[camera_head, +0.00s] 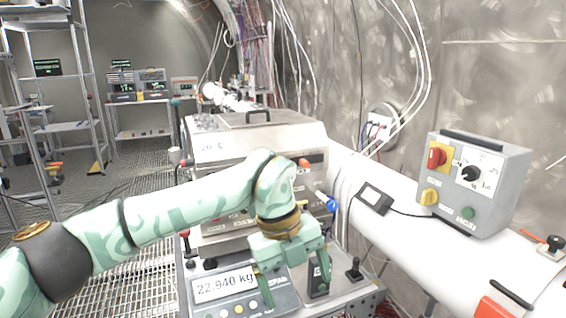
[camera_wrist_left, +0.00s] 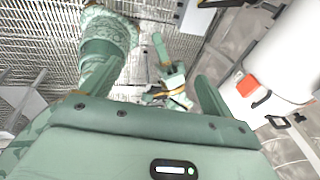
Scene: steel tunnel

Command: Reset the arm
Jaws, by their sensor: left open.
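My left arm comes in from the left in the head view and bends down at the wrist. My left gripper (camera_head: 292,283) points down, open, over the front of a bench with a scale display (camera_head: 224,285) reading 22.940 kg. I see nothing held between its fingers. In the left wrist view, the pale green gripper body fills the bottom. Further off in that view are a patterned green arm part and a small green jaw-like part with an orange band, perhaps my right gripper (camera_wrist_left: 170,75); its opening is unclear.
A grey control box (camera_head: 477,183) with red, black and yellow knobs stands on the white pipe (camera_head: 400,232) at right. A black joystick (camera_head: 354,270) stands right of the gripper. A large metal-cased instrument (camera_head: 255,142) is behind the arm. A shelf rack stands at far left.

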